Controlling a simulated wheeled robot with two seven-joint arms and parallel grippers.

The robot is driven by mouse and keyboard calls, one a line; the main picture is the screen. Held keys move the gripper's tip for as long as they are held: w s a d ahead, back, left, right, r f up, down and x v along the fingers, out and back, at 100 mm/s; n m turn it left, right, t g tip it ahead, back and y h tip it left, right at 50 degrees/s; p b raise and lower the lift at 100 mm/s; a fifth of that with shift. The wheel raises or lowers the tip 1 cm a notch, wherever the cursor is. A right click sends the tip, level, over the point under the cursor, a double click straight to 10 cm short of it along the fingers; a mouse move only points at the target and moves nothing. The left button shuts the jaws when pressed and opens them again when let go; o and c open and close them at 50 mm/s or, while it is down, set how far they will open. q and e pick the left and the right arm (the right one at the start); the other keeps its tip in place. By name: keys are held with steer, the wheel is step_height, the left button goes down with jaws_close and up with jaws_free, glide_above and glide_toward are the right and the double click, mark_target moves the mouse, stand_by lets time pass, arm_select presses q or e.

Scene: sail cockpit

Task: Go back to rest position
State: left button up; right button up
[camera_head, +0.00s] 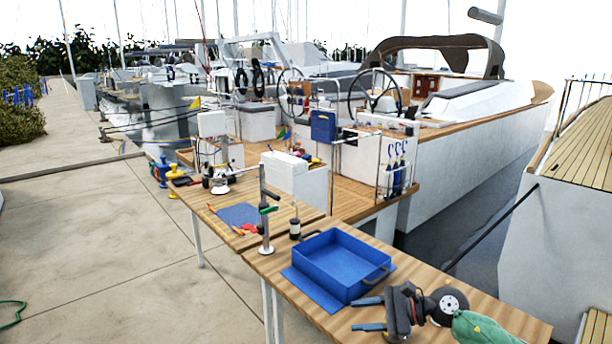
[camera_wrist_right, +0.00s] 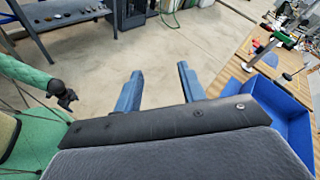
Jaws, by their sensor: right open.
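My right gripper (camera_head: 355,314) is at the lower right of the head view, in front of the blue tray and over the near table's edge. Its two blue fingers are apart with nothing between them. They also show spread and empty in the right wrist view (camera_wrist_right: 160,72), with paved ground behind them. My green right arm comes in from the bottom right.
An empty blue tray (camera_head: 327,273) stands on the wooden table (camera_head: 460,296), close to my right gripper. A clamp stand (camera_head: 265,235) and tools are farther left. A dark shelf (camera_wrist_right: 66,22) shows in the wrist view. The paved ground (camera_head: 100,240) at left is mostly clear.

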step_height(320, 180, up, 5)
steer(key=s+a+m+t+y, duration=0.25)
steer(key=m+t, duration=0.85)
steer(key=m, duration=0.6)
steer(key=s+d+f+m+t+h, duration=0.2)
steer(key=d+f+m+t+h, duration=0.45)
steer(key=m+h, duration=1.1)
steer(key=s+d+f+m+g, duration=0.3)
steer(key=s+f+m+g, duration=0.15)
steer(key=f+m, duration=0.25)
steer(key=s+d+f+m+g, duration=0.3)
steer(key=s+f+m+g, duration=0.15)
steer(key=f+m, duration=0.2)
steer(key=s+a+f+m+g+y, duration=0.1)
steer(key=s+f+m+g, duration=0.25)
steer(key=s, duration=0.55)
steer(key=s+a+f+m+g, duration=0.1)
steer(key=s+f+m+g, duration=0.3)
steer(key=s, duration=0.6)
step_height(320, 180, down, 25)
steer(key=w+a+g, duration=0.1)
steer(key=w+a, duration=0.1)
steer(key=s+f, duration=0.4)
steer(key=f, duration=0.7)
steer(key=s+f+g, duration=0.1)
steer(key=s+f, duration=0.3)
steer(key=f, duration=0.7)
steer(key=shift+a+n, duration=0.2)
steer(key=shift+n, duration=0.15)
